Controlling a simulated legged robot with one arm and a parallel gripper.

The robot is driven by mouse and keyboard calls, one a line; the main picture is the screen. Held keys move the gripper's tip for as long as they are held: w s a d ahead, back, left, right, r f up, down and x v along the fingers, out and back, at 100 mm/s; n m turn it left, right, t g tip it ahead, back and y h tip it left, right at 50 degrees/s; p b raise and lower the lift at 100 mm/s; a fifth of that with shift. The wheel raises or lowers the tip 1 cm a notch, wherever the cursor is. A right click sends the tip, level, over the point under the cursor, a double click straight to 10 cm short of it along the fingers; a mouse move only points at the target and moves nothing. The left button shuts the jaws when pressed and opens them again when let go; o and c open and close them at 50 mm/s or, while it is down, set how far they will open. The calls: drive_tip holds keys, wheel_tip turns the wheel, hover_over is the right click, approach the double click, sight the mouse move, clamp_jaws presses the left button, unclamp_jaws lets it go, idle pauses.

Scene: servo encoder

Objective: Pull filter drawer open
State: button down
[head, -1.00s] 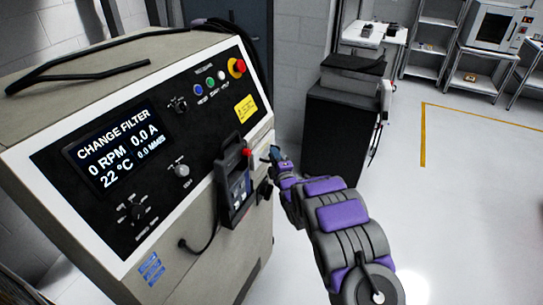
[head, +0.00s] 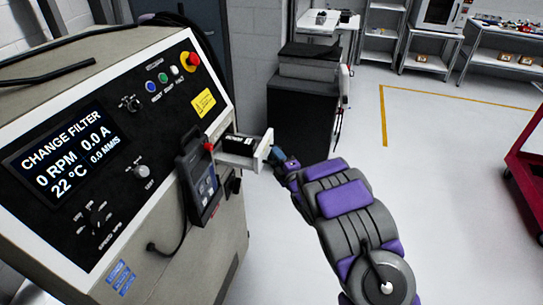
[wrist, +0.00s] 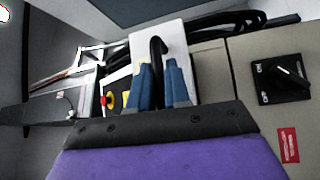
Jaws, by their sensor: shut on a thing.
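The filter drawer (head: 236,161) sticks out of the right side of the machine's front in the head view. It is white, with a dark block (head: 239,144) visible inside. My gripper (head: 274,154) is at the drawer's outer end. In the wrist view, the blue fingers of my gripper (wrist: 161,84) are shut on the curved black drawer handle (wrist: 158,48), in front of the white drawer face (wrist: 176,39). The handle's lower part is hidden between the fingers.
The machine's screen (head: 68,152) reads CHANGE FILTER. A handheld pendant (head: 201,182) hangs on the panel just left of the drawer. A dark cabinet (head: 303,125) stands behind my arm. A red cart (head: 527,165) is at the right edge. The floor between is clear.

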drive_tip(key=shift+f, duration=0.3)
drive_tip(key=c, duration=1.3)
unclamp_jaws()
drive_tip(key=shift+c, duration=0.2)
drive_tip(key=shift+o, duration=0.7)
drive_tip(key=shift+a+r, duration=0.1)
drive_tip(key=v, duration=1.7)
drive_tip(key=shift+s, duration=0.15)
